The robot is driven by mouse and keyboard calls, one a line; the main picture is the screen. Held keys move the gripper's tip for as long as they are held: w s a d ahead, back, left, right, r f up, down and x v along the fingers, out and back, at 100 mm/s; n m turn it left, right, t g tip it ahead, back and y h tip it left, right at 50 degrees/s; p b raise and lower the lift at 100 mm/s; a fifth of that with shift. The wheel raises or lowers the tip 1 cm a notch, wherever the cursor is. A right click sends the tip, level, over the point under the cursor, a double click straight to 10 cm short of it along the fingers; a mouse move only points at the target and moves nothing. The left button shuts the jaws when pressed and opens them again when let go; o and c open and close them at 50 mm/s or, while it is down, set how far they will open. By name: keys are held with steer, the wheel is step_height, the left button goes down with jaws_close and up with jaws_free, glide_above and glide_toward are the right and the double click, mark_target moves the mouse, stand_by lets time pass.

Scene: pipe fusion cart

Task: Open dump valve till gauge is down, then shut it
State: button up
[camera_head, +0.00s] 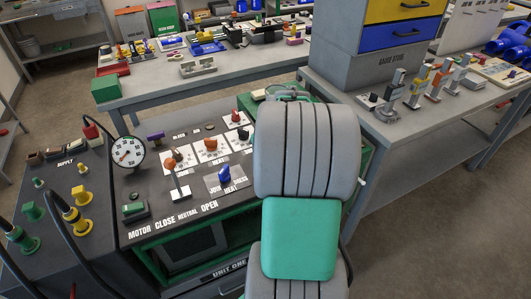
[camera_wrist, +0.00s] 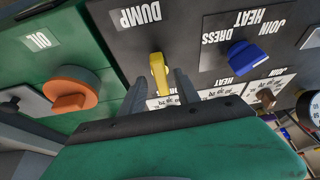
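The yellow dump valve handle (camera_wrist: 159,74) shows in the wrist view on the dark panel beside the upside-down DUMP label (camera_wrist: 139,15). My gripper (camera_wrist: 161,82) has its two fingers on either side of the handle, with a gap visible on both sides. It is open. In the head view my arm hides the dump valve and the gripper. The round white gauge (camera_head: 128,152) stands at the panel's left, its red needle seeming to point to the lower left; the numbers are too small to read. The gauge's edge also shows in the wrist view (camera_wrist: 313,108).
An orange knob (camera_wrist: 73,92) by the OIL label and a blue knob (camera_wrist: 247,56) flank the handle. Motor switch (camera_head: 134,209), joystick lever (camera_head: 179,191) and supply fittings (camera_head: 80,195) lie left on the cart. Benches stand behind and right; the floor at right is free.

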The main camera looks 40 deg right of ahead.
steer(key=shift+r, duration=0.1)
steer(key=v, duration=0.7)
steer(key=shift+s+r, duration=0.15)
steer(key=shift+r, duration=0.15)
